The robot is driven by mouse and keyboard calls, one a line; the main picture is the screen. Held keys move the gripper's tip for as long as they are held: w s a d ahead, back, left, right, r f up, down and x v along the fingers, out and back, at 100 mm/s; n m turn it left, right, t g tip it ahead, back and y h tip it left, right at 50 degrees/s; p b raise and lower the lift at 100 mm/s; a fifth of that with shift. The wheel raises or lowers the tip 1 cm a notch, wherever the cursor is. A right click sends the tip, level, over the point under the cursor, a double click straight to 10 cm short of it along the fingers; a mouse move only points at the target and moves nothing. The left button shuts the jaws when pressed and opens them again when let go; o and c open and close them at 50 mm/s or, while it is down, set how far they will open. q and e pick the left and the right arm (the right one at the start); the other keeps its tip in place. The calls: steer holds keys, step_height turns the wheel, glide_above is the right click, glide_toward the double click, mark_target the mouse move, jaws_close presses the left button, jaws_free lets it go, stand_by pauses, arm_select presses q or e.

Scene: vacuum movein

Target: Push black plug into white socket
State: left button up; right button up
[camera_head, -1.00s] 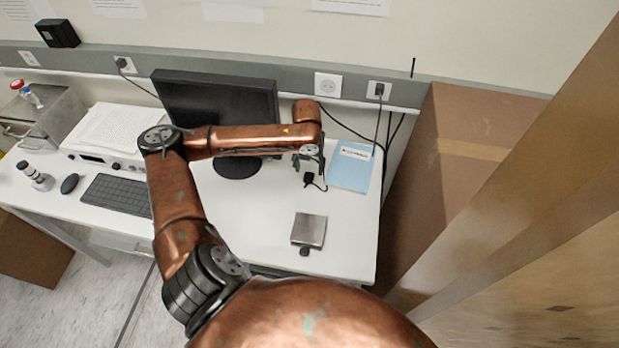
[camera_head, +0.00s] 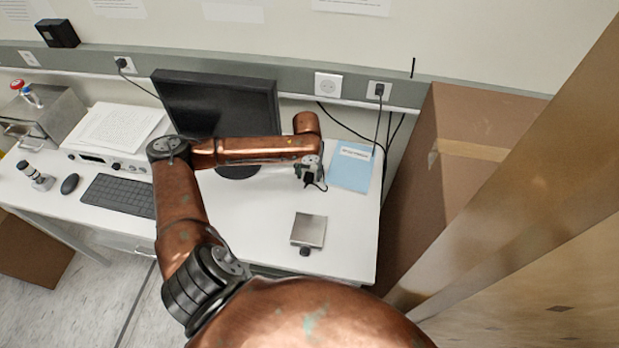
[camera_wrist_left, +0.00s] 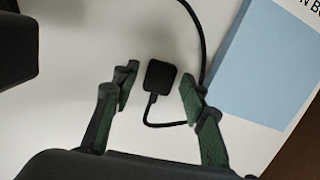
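The black plug (camera_head: 309,178) lies on the white desk beside the blue booklet, with its cable attached. In the left wrist view the plug (camera_wrist_left: 160,75) shows between and slightly beyond the two green-padded fingers. My left gripper (camera_head: 311,173) is open, with a finger on either side of the plug and gaps visible; its exact height over the desk is hard to tell. It also shows in the left wrist view (camera_wrist_left: 157,97). The empty white socket (camera_head: 328,86) is on the grey wall rail behind the desk. My right gripper is not in view.
Another socket with a plug in it (camera_head: 379,91) is to the right of the empty one. A monitor (camera_head: 218,100) stands left, the blue booklet (camera_head: 350,167) right, and a small metal-topped device (camera_head: 308,230) in front. A cardboard box (camera_head: 465,150) borders the desk's right side.

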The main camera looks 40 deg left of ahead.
mark_target(309, 176)
arm_select(q)
steer(key=c, duration=0.9)
step_height(309, 176, up, 10)
stand_by(0.5)
steer(key=w+a+r+t+y+p, duration=0.25)
steer(key=w+a+t, duration=0.2)
steer(key=w, duration=0.45)
steer(key=s+d+r+t+y, duration=0.1)
steer(key=d+r+t+y, duration=0.1)
steer(key=r+t, duration=0.3)
steer(key=s+d+r+t+y+p, duration=0.1)
steer(key=d+r+t+y, duration=0.1)
steer(key=r+t+y, duration=0.2)
step_height(309, 176, up, 4)
steer(key=shift+s+d+f+t+p, duration=0.2)
steer(key=shift+s+t+p, duration=0.1)
steer(key=shift+t, duration=0.85)
